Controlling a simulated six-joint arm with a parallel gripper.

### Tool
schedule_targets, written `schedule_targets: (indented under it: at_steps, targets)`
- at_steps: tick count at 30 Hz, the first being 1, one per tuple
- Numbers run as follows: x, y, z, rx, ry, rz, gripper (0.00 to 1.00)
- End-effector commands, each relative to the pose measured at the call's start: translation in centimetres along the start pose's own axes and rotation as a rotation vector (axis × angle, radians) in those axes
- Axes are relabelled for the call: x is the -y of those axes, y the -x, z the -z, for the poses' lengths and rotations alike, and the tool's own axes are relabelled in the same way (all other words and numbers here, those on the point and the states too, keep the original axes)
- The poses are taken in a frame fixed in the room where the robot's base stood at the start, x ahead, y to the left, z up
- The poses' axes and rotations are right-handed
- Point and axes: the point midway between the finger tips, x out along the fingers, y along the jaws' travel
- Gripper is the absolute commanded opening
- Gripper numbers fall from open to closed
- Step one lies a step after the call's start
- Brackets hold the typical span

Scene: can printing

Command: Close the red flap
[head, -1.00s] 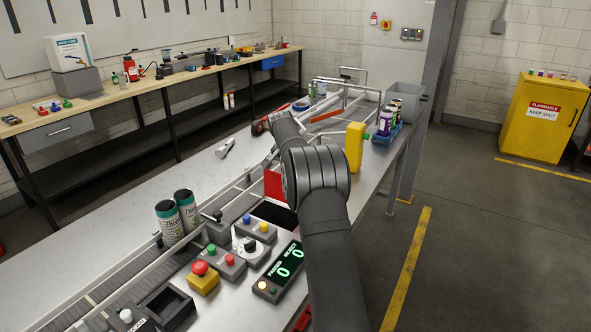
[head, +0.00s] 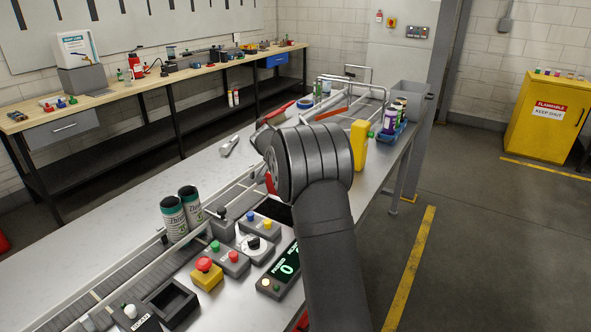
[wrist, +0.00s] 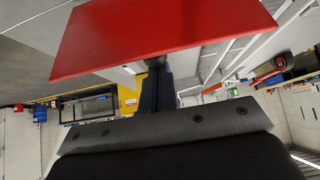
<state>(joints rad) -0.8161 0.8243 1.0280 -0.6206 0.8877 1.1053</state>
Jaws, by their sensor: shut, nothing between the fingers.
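The red flap (wrist: 165,38) is a flat red panel across the top of the wrist view, close above my gripper. In the head view only a small red part (head: 270,183) shows beside the conveyor, the rest hidden behind my arm. My gripper (wrist: 156,82) shows in the wrist view as dark fingers, shut and empty. Its tips reach up toward the flap's lower edge; I cannot tell whether they touch it. In the head view my arm hides the fingers.
Two dark cans (head: 181,212) stand on the conveyor at left. A control panel with buttons (head: 232,260) and a green display (head: 283,268) lies in front. A yellow bottle (head: 359,145) and a blue tray of cans (head: 392,132) stand right of my arm.

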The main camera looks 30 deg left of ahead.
Motion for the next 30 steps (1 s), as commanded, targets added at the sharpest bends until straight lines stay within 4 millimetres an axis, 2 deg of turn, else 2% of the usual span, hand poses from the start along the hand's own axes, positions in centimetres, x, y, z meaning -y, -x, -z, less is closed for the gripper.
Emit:
schedule_targets:
  at_steps: [10,19,30]
  targets:
    - [0.1,1.8,-2.7,-0.237,0.007,-0.001,0.00]
    - [0.1,3.0,-5.6,-0.230,0.004,-0.003,0.00]
    - [0.1,3.2,-9.9,-0.229,0.004,-0.004,0.00]
